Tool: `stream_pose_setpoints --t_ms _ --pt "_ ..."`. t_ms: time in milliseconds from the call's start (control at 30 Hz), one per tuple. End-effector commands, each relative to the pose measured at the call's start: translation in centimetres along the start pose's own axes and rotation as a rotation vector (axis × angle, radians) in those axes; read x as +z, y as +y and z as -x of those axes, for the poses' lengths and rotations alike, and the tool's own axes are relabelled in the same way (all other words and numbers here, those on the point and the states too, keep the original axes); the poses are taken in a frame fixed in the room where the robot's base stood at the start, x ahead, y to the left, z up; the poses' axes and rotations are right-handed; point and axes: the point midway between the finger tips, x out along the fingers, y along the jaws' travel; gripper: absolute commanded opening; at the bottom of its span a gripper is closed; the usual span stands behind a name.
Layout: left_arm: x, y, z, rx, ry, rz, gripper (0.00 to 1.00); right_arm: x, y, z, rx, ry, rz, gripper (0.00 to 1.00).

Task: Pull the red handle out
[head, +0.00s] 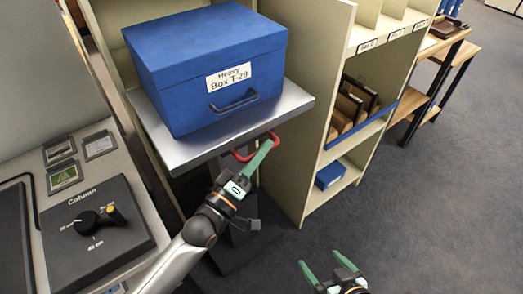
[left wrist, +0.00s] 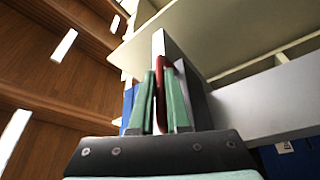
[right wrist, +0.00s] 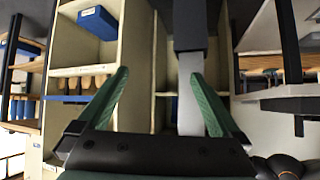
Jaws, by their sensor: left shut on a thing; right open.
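The red handle (head: 243,156) is a red loop at the front edge of the grey metal shelf plate (head: 293,102), under the blue box. My left gripper (head: 266,148) is at this handle. In the left wrist view the red handle (left wrist: 162,92) stands between the two green fingers (left wrist: 162,98), which are shut on it. Part of the handle is hidden by the fingers. My right gripper (head: 326,268) is open and empty, low in front of the shelving, and its spread fingers show in the right wrist view (right wrist: 160,95).
A blue box (head: 207,70) labelled "Heavy Box T-29" rests on the plate. A cream shelf unit (head: 318,150) stands close on the right. A console with a "Column" dial (head: 88,222) is at the left. Open carpet (head: 430,210) lies to the right.

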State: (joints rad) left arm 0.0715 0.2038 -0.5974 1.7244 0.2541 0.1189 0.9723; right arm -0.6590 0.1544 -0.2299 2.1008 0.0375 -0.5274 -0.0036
Motion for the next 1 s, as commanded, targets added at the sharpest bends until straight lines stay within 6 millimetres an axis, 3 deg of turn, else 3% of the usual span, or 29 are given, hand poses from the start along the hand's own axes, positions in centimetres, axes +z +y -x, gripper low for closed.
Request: stream_pose_setpoints --t_ms 200,333,533,833,867,1000 --pt "0.2 0.3 0.1 -0.002 -0.001 0.002 0.0 -0.3 0.0 0.2 0.001 0.0 0.0 1.0" --pt "1.7 1.6 0.7 -0.004 -0.003 0.008 0.0 -0.6 -0.2 1.1 -0.005 -0.03 -0.01 1.0" --pt "3.8 2.8 1.6 -0.004 -0.002 0.003 0.0 0.5 -0.7 1.4 -0.014 -0.078 -0.016 1.0" --pt "4.2 2.9 1.7 0.0 -0.004 0.001 0.0 0.3 -1.1 1.1 -0.019 -0.068 -0.026 1.0" --pt "4.3 2.9 1.8 0.0 -0.004 0.002 0.18 0.2 -1.1 1.0 -0.019 -0.067 -0.027 1.0" --pt "4.2 2.9 1.7 0.0 -0.003 0.001 0.34 0.1 -1.1 1.0 -0.018 -0.064 -0.027 1.0"
